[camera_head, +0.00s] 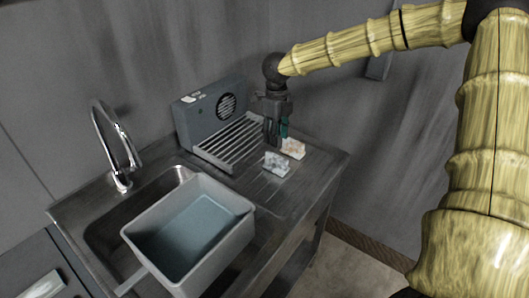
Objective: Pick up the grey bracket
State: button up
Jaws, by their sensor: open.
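The grey bracket (276,165) is a small, pale grey, notched piece on the drainboard of the metal sink bench. A similar cream and orange-tinted bracket (293,148) lies just behind it to the right. My gripper (276,138) points down above the drainboard, behind the grey bracket and to the left of the cream one in the picture. It is open, and I see nothing held in it. A green patch shows at its right side. The exact gap between the fingertips and the brackets is hard to judge.
A grey unit with a slatted rack (229,143) and round fan stands left of my gripper. A grey tub (186,285) sits over the sink basin, beside a tall tap (121,178). Bare drainboard lies in front of the brackets. The wall is close behind.

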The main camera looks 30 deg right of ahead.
aim_at(277, 156)
jog(key=shift+w, duration=0.3)
jog(key=shift+f, duration=0.35)
jog(key=shift+s+f+p, duration=0.55)
jog(key=shift+s+f, duration=0.4)
jog(key=shift+s, duration=0.2)
jog(key=shift+f, duration=0.3)
jog(key=shift+w+a+f, duration=0.15)
jog(key=shift+w+f, duration=0.8)
jog(key=shift+f, duration=0.05)
jog(key=shift+f+p, duration=0.3)
jog(key=shift+p, duration=0.05)
jog(key=shift+s+d+f+p, duration=0.35)
jog(key=shift+s+f+p, duration=0.2)
jog(key=shift+s, duration=0.1)
jog(key=shift+w+f, duration=0.15)
jog(key=shift+f, duration=0.65)
jog(key=shift+w+f, duration=0.15)
jog(key=shift+f, duration=0.6)
jog(key=shift+s+r, duration=0.15)
jog(key=shift+s, duration=0.05)
grip_shut()
